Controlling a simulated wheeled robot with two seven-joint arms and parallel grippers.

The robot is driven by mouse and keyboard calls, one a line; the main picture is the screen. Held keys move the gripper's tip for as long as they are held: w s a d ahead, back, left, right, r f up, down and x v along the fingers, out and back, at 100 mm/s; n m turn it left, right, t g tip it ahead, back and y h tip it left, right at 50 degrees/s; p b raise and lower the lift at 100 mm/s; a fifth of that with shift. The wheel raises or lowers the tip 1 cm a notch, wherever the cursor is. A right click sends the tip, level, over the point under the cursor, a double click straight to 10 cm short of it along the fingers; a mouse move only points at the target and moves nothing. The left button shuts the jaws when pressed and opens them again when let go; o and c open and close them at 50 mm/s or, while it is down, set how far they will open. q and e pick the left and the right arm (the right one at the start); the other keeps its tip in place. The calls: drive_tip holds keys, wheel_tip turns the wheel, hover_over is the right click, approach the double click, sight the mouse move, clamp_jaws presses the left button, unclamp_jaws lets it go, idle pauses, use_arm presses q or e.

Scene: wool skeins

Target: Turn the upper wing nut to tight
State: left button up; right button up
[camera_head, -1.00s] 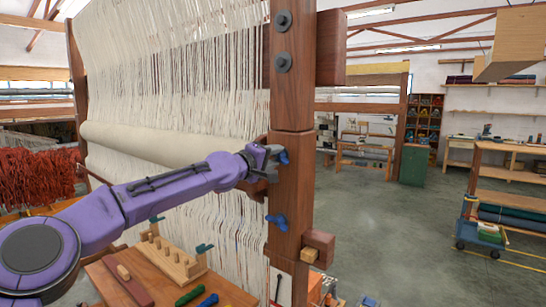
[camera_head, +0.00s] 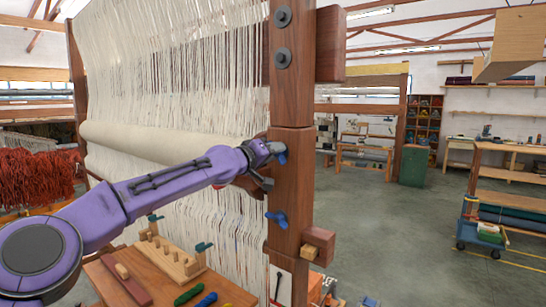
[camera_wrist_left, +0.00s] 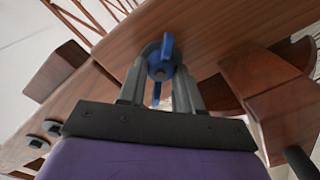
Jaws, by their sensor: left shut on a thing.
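The upper wing nut (camera_head: 282,158) is blue and sits on the wooden loom post (camera_head: 292,190). My left gripper (camera_head: 273,150) is at this nut, with its fingers reaching in from the left. In the left wrist view the blue wing nut (camera_wrist_left: 167,46) stands between the two grey fingers of the gripper (camera_wrist_left: 160,75), its wings running roughly up and down the picture. The gripper is shut on the nut. In the head view the fingers hide part of it. My right gripper is in neither view.
A lower blue wing nut (camera_head: 277,219) sits below on the same post. A wooden block (camera_head: 318,245) juts out to its right. Cream warp threads (camera_head: 180,60) hang behind the arm.

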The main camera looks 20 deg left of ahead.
use_arm(q)
drive_tip(key=shift+d+m, duration=0.15)
drive_tip(key=shift+m, duration=3.5)
drive_tip(key=shift+d+m, duration=0.1)
drive_tip(key=shift+m, duration=3.55)
drive_tip(key=o, duration=1)
drive_tip(key=b+v, duration=0.6)
drive_tip(key=v, duration=0.4)
drive_tip(key=shift+s+a+b, duration=0.1)
drive_tip(key=shift+s+b, duration=0.2)
